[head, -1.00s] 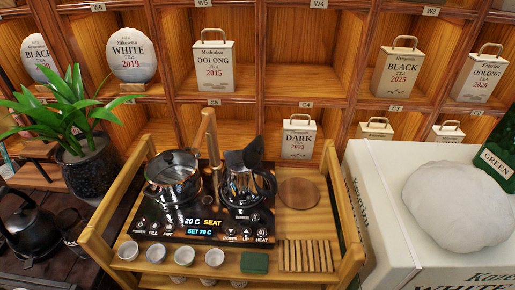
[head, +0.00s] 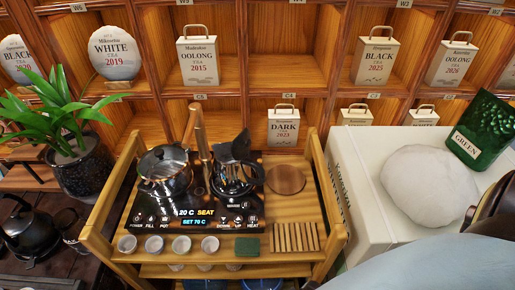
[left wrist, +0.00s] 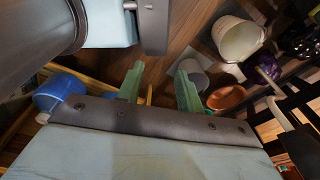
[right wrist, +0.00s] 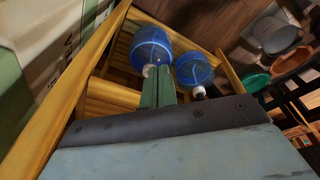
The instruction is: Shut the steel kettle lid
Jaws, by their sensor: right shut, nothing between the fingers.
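The steel kettle (head: 233,182) stands on the right side of the black heater panel in the head view. Its dark lid (head: 238,147) appears raised, tilted up above the body. A steel pot (head: 166,176) with a knobbed lid stands just left of it. Neither gripper shows in the head view. In the left wrist view my left gripper (left wrist: 160,72) has its green fingers apart, with nothing seen between them. In the right wrist view my right gripper (right wrist: 157,78) has its fingers together, empty, over the wooden cart. The kettle is not seen in either wrist view.
The wooden cart (head: 329,215) holds the panel, several small cups (head: 181,245), a green block (head: 247,246) and a slatted rack (head: 295,237). A white box (head: 350,190) stands right, a plant (head: 60,125) left.

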